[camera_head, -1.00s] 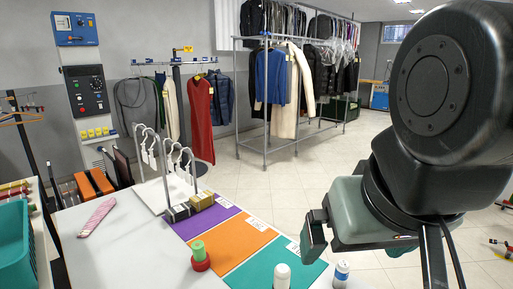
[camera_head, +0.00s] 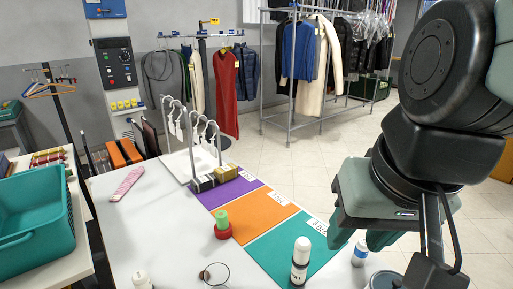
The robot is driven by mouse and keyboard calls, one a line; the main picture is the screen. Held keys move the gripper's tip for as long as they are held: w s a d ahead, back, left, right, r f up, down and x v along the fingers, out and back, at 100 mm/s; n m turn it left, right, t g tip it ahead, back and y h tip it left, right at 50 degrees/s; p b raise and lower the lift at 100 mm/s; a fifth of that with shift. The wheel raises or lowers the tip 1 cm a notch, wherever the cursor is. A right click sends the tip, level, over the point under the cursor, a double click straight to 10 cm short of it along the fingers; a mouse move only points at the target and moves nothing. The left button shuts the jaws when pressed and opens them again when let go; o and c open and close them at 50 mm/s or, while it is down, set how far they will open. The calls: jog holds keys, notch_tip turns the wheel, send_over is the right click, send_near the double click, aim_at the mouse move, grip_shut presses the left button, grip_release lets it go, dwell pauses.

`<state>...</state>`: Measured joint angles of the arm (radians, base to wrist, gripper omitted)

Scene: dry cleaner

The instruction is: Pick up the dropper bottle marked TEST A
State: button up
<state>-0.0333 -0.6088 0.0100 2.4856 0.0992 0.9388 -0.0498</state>
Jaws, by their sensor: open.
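Three small white bottles stand on the table. One (camera_head: 300,262) is upright at the near edge of the green panel, with dark print on its lower part. Another (camera_head: 361,252), with a blue-grey label, stands near the table's right edge. A third (camera_head: 142,280) is cut off by the bottom edge of the picture, with a scrap of dark print. I cannot read TEST A on any of them. My gripper (camera_head: 359,238) is open and empty, its fingers pointing down at the right, close to the blue-labelled bottle in the picture. I cannot tell its height above the table.
A dark round container (camera_head: 384,281) is at lower right. A rack with white hooks (camera_head: 205,160) stands behind. A teal basket (camera_head: 35,215) is left.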

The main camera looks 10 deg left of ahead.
jog(key=a+f+m+g+y, duration=0.7)
jog(key=a+f+g+y, duration=0.5)
jog(key=a+f, duration=0.75)
jog(key=a+f+m+t+y, duration=0.1)
jog(key=f+m+t, duration=0.2)
jog(key=f+m, duration=0.1)
jog(key=a+f+m+t+y, duration=0.2)
jog(key=f+m+t, duration=0.2)
jog(key=f, duration=0.2)
jog(key=a+f+m+t+y, duration=0.1)
jog(key=a+f+m+t, duration=0.1)
jog(key=f+m+t, duration=0.2)
jog(key=shift+s+f+m+y, duration=0.25)
jog(key=shift+f+m+y, duration=0.15)
jog(key=shift+f+m, duration=0.2)
jog(key=shift+a+f, duration=0.15)
jog(key=shift+a, duration=0.05)
jog(key=a, duration=0.3)
jog(key=w+a, duration=0.1)
jog(key=a, duration=0.6)
jog(key=shift+w+a+f, duration=0.1)
jog(key=shift+w, duration=0.25)
grip_shut()
